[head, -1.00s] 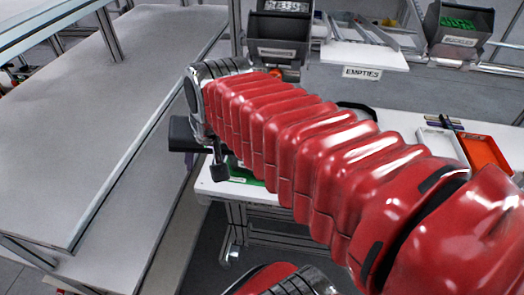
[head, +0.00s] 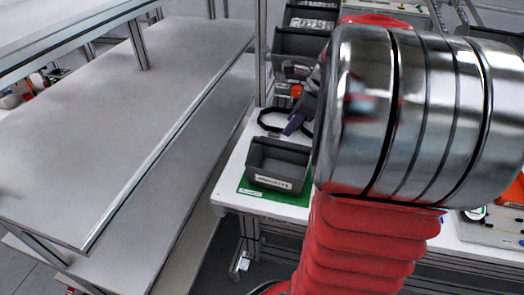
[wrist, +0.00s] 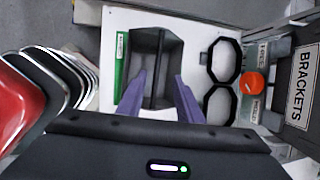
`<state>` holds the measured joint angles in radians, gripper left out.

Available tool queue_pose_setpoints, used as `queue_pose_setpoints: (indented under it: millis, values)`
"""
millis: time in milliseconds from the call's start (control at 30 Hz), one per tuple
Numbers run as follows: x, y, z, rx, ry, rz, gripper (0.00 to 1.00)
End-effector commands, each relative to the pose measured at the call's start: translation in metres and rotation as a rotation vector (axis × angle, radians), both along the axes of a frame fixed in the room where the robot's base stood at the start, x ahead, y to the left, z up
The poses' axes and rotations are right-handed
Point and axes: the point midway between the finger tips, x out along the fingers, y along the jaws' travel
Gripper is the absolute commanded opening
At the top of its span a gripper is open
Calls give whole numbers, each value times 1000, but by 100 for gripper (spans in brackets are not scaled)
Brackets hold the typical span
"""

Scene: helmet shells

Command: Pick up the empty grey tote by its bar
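The grey tote (head: 262,178) stands upright on a green mat (head: 245,190) at the left end of the white bench. No contents show in it. In the wrist view the tote (wrist: 172,45) lies ahead of my gripper (wrist: 160,75), and its dark bar (wrist: 158,50) runs lengthwise across the open top. The two purple fingers are spread apart, one to each side of the bar in the picture, with nothing between them. In the head view a purple finger (head: 294,123) shows above and right of the tote, apart from it; my arm hides the rest.
Two black rings (wrist: 222,62) lie on the bench right of the tote, with an orange round object (wrist: 252,82) beyond. A bin labelled BRACKETS (wrist: 300,85) stands at the right edge of the wrist view. A grey shelf (head: 120,110) runs along the left, with a gap before the bench.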

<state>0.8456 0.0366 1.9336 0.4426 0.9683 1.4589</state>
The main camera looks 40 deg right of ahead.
Motion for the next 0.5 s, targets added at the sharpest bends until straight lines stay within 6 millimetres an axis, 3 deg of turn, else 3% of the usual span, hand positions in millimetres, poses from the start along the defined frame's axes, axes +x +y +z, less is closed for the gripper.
queue_pose_setpoints:
  millis: [333,500]
  values:
    - [1,1,-1,2,0,0,33]
    - [7,2,-15,3,1,1,33]
